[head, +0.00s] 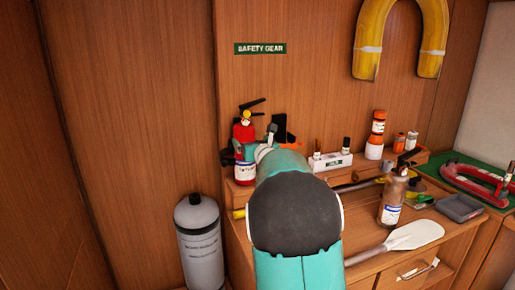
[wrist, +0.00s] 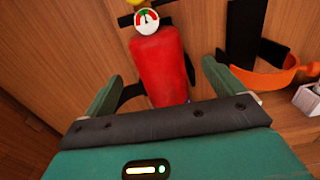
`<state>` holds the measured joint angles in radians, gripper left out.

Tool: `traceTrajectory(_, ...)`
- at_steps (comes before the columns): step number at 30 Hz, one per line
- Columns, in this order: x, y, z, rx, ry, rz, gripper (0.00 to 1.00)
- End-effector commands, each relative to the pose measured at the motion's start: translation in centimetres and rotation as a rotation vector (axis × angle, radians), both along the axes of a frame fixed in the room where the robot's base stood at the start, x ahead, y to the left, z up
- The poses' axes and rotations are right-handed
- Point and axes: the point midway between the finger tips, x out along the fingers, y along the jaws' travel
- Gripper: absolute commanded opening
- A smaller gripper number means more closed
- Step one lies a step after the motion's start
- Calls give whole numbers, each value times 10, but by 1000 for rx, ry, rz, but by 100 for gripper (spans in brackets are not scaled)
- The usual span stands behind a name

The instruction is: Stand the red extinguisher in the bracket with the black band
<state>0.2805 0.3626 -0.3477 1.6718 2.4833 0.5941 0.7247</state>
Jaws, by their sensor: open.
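The red extinguisher (head: 244,133), with a white label, gauge and black lever, stands upright against the wooden back wall, left of my arm. In the wrist view the extinguisher (wrist: 162,62) is between the fingers of my gripper (wrist: 160,78). The gripper is open, with a gap to the red body on each side. Dark curved pieces of what looks like the black band (wrist: 131,92) show beside the extinguisher's lower body. The extinguisher hides most of that bracket, so I cannot tell how fully it is seated.
To the right is a second bracket with an orange band (wrist: 262,78) and a black back plate. A grey cylinder (head: 199,240) stands at the left.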

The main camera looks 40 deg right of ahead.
Motion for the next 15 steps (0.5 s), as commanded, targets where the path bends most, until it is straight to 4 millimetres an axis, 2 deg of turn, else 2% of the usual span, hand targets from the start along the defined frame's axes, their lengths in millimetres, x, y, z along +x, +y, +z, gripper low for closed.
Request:
traceTrajectory(1, -11, 3, 1, 1, -1, 0, 93)
traceTrajectory(6, -40, 10, 1, 0, -1, -1, 93)
traceTrajectory(10, -53, 14, 1, 0, -1, 0, 93)
traceTrajectory(15, -57, 15, 0, 0, -1, 0, 93)
